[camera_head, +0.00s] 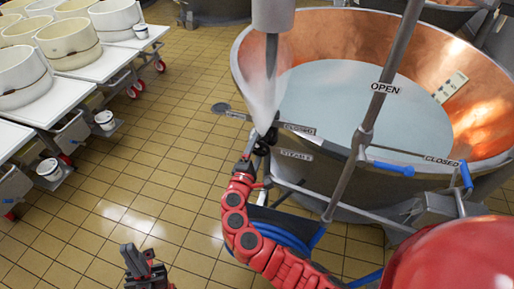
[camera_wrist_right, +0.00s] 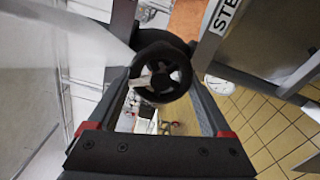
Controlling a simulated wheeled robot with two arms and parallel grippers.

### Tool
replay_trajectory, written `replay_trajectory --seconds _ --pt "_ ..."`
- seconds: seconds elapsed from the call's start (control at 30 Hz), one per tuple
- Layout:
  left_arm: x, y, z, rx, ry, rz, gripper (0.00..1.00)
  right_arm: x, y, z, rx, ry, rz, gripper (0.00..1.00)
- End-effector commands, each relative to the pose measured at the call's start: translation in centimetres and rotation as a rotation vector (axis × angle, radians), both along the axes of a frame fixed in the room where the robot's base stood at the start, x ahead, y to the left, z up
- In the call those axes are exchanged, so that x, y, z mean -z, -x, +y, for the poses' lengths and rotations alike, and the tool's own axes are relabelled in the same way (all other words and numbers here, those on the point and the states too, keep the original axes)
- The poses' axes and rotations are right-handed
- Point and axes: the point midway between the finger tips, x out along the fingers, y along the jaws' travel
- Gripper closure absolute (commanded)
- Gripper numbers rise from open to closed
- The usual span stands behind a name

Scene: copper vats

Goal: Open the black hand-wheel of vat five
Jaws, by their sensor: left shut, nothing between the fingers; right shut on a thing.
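The black hand-wheel (camera_wrist_right: 182,78) sits between the fingertips of my right gripper (camera_wrist_right: 163,76) in the right wrist view. The fingers are shut on its rim. In the head view my right gripper (camera_head: 258,148) is at the dark valve (camera_head: 268,138) at the near left rim of the copper vat (camera_head: 335,32), by a STEAM label (camera_head: 296,153). The gripper and my red arm partly hide the wheel there. My left gripper (camera_head: 138,258) is shut and empty, low over the tiled floor. No vat number is readable.
A vertical pipe (camera_head: 272,55) with a whitish plume (camera_head: 262,102) stands just above the valve. White tables (camera_head: 92,68) with tubs stand left; the floor between is clear.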

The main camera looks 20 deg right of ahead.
Motion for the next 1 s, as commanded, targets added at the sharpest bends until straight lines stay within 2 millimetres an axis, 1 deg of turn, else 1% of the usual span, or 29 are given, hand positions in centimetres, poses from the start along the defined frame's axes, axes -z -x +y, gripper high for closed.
replay_trajectory --seconds 0.27,0.3,0.37,0.6,0.73,0.87,1.0 --pt "0.0 0.0 0.0 0.0 0.0 0.0 1.0 0.1 0.0 0.1 -0.001 -0.002 0.001 0.72" --pt "0.0 0.0 0.0 0.0 0.0 0.0 1.0 0.1 0.0 0.1 -0.001 -0.002 0.001 0.11" --pt "0.0 0.0 0.0 0.0 0.0 0.0 1.0 0.1 0.0 0.1 -0.001 -0.002 0.001 0.01" --pt "0.1 0.0 0.0 0.0 0.0 0.0 1.0 0.1 0.1 0.1 -0.001 -0.001 0.0 0.0" --pt "0.4 0.0 0.0 0.0 0.0 0.0 1.0 0.2 0.7 0.6 -0.002 -0.001 -0.002 0.0" --pt "1.2 0.0 0.0 0.0 0.0 0.0 1.0 0.4 2.5 1.9 -0.007 -0.002 -0.001 0.0" --pt "2.4 0.0 0.0 0.0 0.0 0.0 1.0 0.6 5.6 4.1 -0.009 -0.003 -0.001 0.0"
